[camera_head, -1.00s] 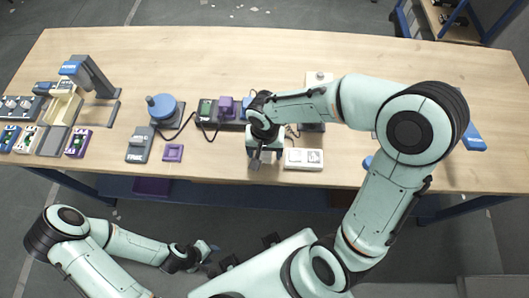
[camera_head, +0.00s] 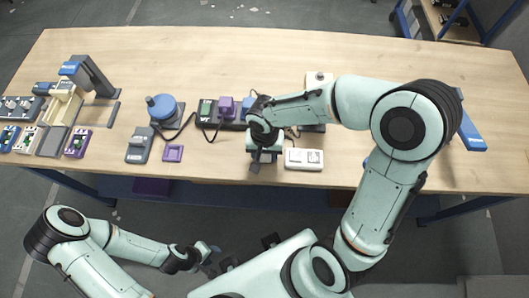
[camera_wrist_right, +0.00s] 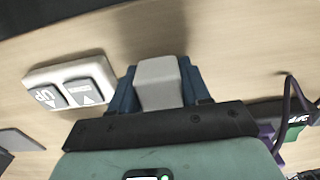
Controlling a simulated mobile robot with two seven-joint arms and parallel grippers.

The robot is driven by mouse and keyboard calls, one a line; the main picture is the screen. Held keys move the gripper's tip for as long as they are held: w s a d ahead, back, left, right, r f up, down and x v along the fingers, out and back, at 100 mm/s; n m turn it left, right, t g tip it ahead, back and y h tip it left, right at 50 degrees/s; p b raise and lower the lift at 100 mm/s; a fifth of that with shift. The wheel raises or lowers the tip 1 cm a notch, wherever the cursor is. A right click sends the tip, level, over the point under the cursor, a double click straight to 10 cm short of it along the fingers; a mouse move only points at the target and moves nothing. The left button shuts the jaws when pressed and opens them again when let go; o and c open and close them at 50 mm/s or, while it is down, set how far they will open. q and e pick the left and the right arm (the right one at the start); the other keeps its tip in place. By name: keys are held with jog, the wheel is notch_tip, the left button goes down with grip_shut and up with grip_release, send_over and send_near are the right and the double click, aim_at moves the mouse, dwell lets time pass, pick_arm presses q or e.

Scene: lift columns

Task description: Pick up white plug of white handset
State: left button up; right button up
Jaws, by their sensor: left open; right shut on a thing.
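The white handset (camera_head: 304,159) lies near the table's front edge, just right of my right gripper. In the right wrist view the handset (camera_wrist_right: 70,82) shows its UP key and a second arrow key. My right gripper (camera_head: 257,162) is over the front part of the table. In the right wrist view its two blue-dark fingers (camera_wrist_right: 160,88) are shut on a pale, block-shaped white plug (camera_wrist_right: 158,80). I cannot tell how far the plug is above the table. In the head view the plug is hidden by the gripper. My left gripper (camera_head: 209,251) is open and empty, off the table in front.
A purple plug (camera_head: 226,106) sits in a dark socket unit left of my right gripper. A grey handset (camera_head: 140,145), a purple square (camera_head: 173,153) and a blue-topped column (camera_head: 162,107) stand further left. The back of the table (camera_head: 240,55) is clear.

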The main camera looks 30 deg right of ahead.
pick_arm(q)
jog(key=w+r+p, duration=0.2)
jog(key=r, duration=0.1)
jog(key=shift+w, duration=0.2)
pick_arm(e)
notch_tip(320, 180, up, 20)
jog(key=shift+f, duration=0.2)
pick_arm(q)
jog(key=w+r+p, duration=0.3)
jog(key=w, duration=0.1)
pick_arm(e)
jog(key=w+d+f, duration=0.2)
jog(key=w+d, duration=0.7)
jog(key=w, duration=0.2)
notch_tip(320, 180, down, 11)
jog(key=b, duration=0.5)
jog(key=shift+a+r, duration=0.15)
jog(key=shift+r, duration=0.05)
jog(key=shift+f+b, duration=0.55)
jog(key=shift+f, duration=0.3)
pick_arm(q)
jog(key=s+f, duration=0.7)
jog(key=shift+f, duration=0.15)
pick_arm(e)
jog(key=shift+f, duration=0.1)
